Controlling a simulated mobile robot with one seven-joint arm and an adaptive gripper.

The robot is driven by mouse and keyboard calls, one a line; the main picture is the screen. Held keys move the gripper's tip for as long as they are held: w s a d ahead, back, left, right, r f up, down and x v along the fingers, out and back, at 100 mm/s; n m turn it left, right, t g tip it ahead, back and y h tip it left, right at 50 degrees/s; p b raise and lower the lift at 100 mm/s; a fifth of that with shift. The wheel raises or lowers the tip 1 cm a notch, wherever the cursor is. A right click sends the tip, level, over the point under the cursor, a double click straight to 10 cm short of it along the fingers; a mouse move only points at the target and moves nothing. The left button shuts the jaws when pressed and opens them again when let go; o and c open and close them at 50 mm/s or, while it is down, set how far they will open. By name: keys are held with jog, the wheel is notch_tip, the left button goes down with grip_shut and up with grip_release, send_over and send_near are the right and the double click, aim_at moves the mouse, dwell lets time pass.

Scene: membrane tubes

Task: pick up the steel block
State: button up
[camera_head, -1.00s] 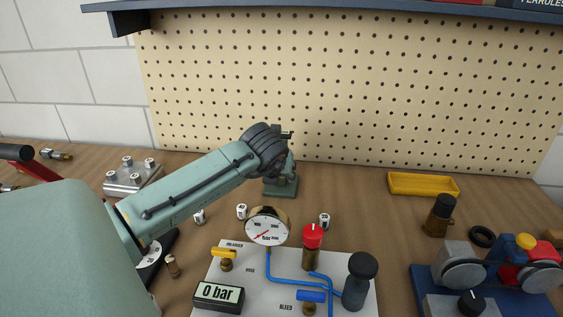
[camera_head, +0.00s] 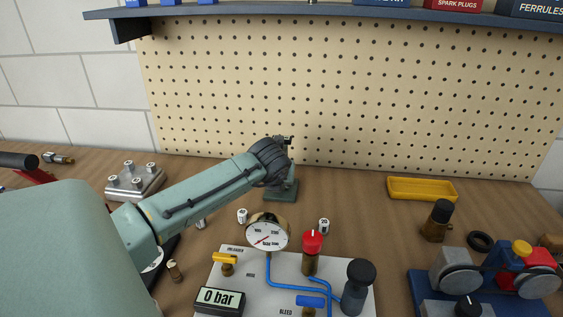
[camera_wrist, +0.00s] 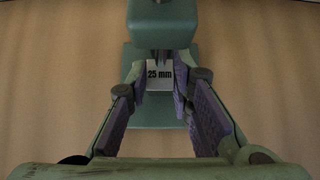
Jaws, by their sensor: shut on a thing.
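A pale metal block (camera_wrist: 159,84) marked "25 mm" shows in the wrist view between the tips of my gripper (camera_wrist: 160,73). The purple-padded fingers are shut on its two sides. The block is at a green stand (camera_wrist: 160,112), whose upper part is just beyond it. I cannot tell whether the block still touches the stand. In the head view the stand's base (camera_head: 281,191) is on the bench near the pegboard. There my wrist hides the fingers and the block.
A pressure panel (camera_head: 260,280) with gauge, valves and knobs lies in front. Small numbered cylinders (camera_head: 324,225) stand behind it. A bolted metal plate (camera_head: 135,183) is at left. A yellow tray (camera_head: 422,189) and a belt-driven machine (camera_head: 480,275) are at right. The pegboard (camera_head: 350,90) rises close behind the stand.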

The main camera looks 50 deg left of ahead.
grip_shut()
